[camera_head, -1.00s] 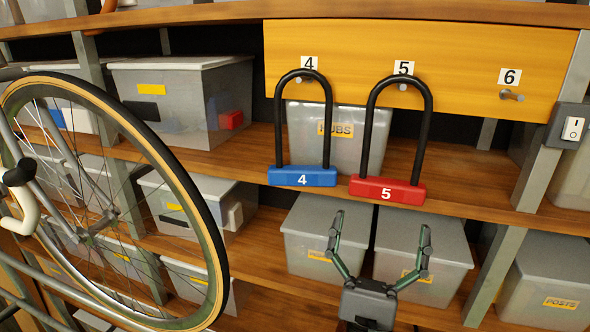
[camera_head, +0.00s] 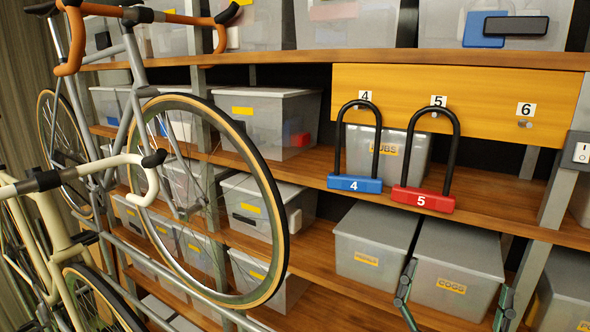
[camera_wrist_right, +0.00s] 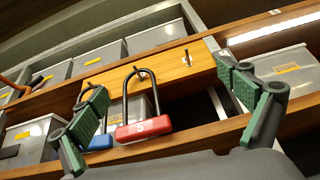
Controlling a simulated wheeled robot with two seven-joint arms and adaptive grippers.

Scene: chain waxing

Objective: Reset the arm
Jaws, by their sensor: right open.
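My right gripper (camera_head: 454,300) shows at the bottom right of the head view, with its two green-padded fingers spread wide and nothing between them. In the right wrist view the fingers (camera_wrist_right: 165,95) stand apart, and the red lock (camera_wrist_right: 143,127) shows beyond the gap, not touched. In the head view the blue U-lock number 4 (camera_head: 355,184) and the red U-lock number 5 (camera_head: 423,199) hang below hooks 4 and 5 on the yellow board (camera_head: 390,85). The blue lock also shows in the wrist view (camera_wrist_right: 100,142). My left gripper is not in view.
Hook 6 (camera_head: 525,124) is bare. Grey bins (camera_head: 372,240) fill the wooden shelves. Bicycles (camera_head: 127,100) stand on the left, with a wheel close in front of the shelves. A white switch (camera_head: 581,153) is on the right post.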

